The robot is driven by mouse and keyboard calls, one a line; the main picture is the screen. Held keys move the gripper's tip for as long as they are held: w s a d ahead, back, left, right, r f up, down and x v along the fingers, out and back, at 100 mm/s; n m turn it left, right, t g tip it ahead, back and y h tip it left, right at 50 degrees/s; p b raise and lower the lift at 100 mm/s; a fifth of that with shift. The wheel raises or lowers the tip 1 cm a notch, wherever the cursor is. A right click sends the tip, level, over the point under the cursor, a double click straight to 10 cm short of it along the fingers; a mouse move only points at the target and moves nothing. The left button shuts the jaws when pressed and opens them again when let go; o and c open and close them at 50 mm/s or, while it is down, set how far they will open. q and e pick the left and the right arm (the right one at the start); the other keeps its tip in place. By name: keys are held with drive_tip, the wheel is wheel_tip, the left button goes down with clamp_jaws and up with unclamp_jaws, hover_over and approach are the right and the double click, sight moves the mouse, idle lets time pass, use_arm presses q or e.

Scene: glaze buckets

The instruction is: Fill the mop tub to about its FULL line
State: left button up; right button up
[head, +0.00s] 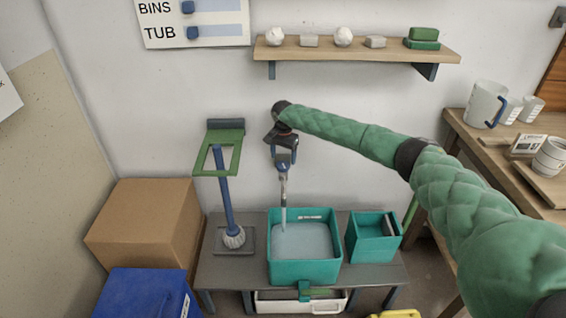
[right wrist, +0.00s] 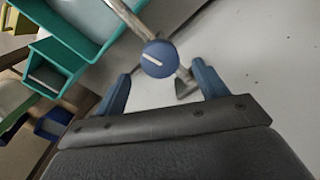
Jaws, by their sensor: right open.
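The teal mop tub (head: 303,271) stands on the low grey bench with pale water (head: 303,241) in it. A small pale label (head: 310,217) sits on its inner back wall, above the water; its text is too small to read. A tap pipe (head: 284,188) comes down over the tub's left part; I cannot tell whether water runs from it. My right gripper (head: 284,157) is at the top of this pipe. In the right wrist view its open jaws (right wrist: 161,72) stand either side of a round blue knob (right wrist: 160,57) with a white stripe; contact is unclear. My left gripper is not in view.
A smaller teal bin (head: 374,240) stands right of the tub. A blue-handled mop (head: 225,195) stands to its left, under a green wall bracket (head: 211,168). A cardboard box (head: 145,222) and a blue box (head: 145,292) are further left. A shelf (head: 355,50) hangs above.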

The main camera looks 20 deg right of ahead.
sight(283, 164)
drive_tip(key=shift+f, duration=1.9)
drive_tip(key=shift+c, duration=0.2)
drive_tip(key=shift+a, duration=0.1)
drive_tip(key=c, duration=0.9)
